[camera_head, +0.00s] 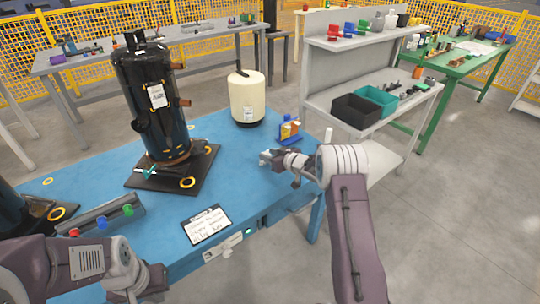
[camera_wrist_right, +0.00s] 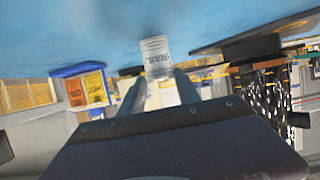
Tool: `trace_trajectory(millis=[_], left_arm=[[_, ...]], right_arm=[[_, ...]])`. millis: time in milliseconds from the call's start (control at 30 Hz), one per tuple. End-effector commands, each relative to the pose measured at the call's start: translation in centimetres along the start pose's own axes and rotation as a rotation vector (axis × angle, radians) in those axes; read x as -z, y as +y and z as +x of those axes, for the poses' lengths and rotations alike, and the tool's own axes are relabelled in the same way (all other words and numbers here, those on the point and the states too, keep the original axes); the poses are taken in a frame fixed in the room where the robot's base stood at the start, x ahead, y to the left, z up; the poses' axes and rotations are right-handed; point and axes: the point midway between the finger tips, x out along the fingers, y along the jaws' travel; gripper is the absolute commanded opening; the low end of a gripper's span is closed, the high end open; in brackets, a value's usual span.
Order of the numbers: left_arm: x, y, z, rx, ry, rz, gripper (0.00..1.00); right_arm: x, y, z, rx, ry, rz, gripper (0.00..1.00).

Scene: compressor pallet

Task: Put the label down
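A small pale label (camera_wrist_right: 157,57) with dark print shows between the fingertips of my right gripper (camera_wrist_right: 158,80) in the right wrist view. The fingers close in on it from both sides, over the blue table. In the head view my right gripper (camera_head: 271,158) is low over the right part of the blue table (camera_head: 235,180), with a small whitish piece at its tip. I cannot tell whether the label touches the table. My left gripper (camera_head: 150,284) is at the bottom left; its fingers are not clear.
A black compressor (camera_head: 150,112) with a white sticker stands on a dark plate. A cream tank (camera_head: 247,100) stands behind. A blue holder with orange cards (camera_head: 290,130) is just beyond my right gripper. A written card (camera_head: 207,224) lies near the front edge.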

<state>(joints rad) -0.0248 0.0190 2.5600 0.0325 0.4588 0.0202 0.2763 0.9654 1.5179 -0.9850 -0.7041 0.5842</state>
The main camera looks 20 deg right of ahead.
Motion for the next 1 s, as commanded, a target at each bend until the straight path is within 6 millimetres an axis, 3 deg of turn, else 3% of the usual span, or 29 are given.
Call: trace_trajectory(millis=[167, 600, 767, 1000], left_arm=[[0.0, 0.0, -0.3, 0.0, 0.0, 0.0, 0.0], [0.2, 0.0, -1.9, 0.0, 0.0, 0.0, 0.0], [0.2, 0.0, -2.0, 0.0, 0.0, 0.0, 0.0], [0.2, 0.0, -1.9, 0.0, 0.0, 0.0, 0.0]], right_arm=[[0.4, 0.1, -0.9, -0.002, -0.001, 0.001, 0.39], [0.5, 0.1, -10.8, -0.002, -0.001, 0.001, 0.39], [0.4, 0.0, -12.1, 0.0, 0.0, 0.0, 0.39], [0.3, 0.0, -12.2, -0.003, -0.003, 0.0, 0.39]])
